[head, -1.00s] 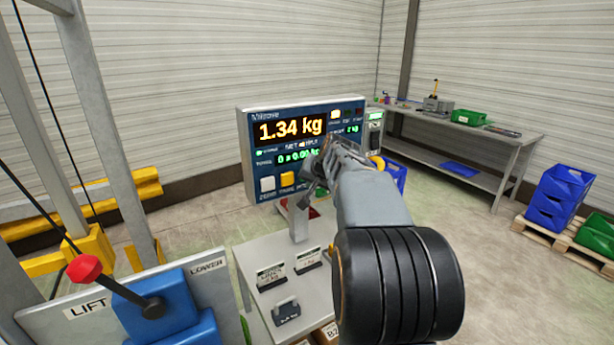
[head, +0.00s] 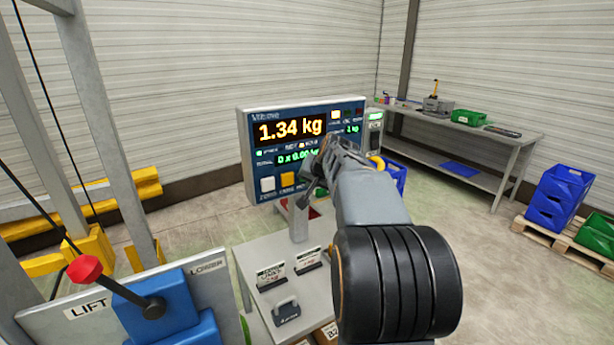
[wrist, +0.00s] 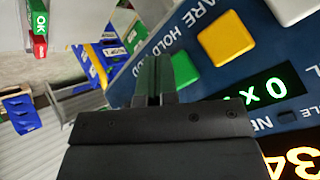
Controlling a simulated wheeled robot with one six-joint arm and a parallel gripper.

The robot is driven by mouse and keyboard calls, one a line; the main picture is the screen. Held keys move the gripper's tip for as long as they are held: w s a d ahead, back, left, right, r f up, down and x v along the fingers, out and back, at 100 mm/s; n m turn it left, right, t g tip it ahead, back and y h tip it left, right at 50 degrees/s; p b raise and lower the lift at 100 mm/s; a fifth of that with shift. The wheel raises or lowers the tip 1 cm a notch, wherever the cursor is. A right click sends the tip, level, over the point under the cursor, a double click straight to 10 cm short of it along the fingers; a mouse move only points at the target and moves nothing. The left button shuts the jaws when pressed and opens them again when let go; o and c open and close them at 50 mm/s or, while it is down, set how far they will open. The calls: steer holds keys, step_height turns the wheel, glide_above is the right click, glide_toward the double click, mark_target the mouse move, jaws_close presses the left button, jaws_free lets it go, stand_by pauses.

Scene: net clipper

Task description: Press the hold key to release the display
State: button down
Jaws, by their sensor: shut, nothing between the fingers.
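The scale indicator (head: 248,160) is a blue-faced box on a post. Its large orange readout shows 1.34 kg, with a smaller green line below. A white key (head: 267,184) and a yellow key (head: 287,180) show at its lower left. In the wrist view the yellow key (wrist: 227,38) and a green key (wrist: 185,70) lie in a row, with the word HOLD printed alongside. Contact cannot be told. In the head view my gripper (head: 312,180) hides the panel's lower right.
A lift control with a red-knobbed lever (head: 84,269) stands at the lower left. Small labelled cards and a weight (head: 286,312) sit on the stand below. A workbench (head: 480,133) and blue bins (head: 558,200) are at the right. Floor between is clear.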

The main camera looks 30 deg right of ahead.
steer(key=shift+w, duration=0.35)
steer(key=shift+w+p, duration=0.3)
steer(key=shift+w, duration=0.05)
stand_by(0.6)
steer(key=shift+s, duration=0.1)
stand_by(0.4)
steer(key=shift+s+b, duration=0.6)
steer(key=shift+s, duration=0.1)
steer(key=shift+s+a+b, duration=0.15)
steer(key=shift+s+b, duration=1.3)
steer(key=shift+s, duration=1.1)
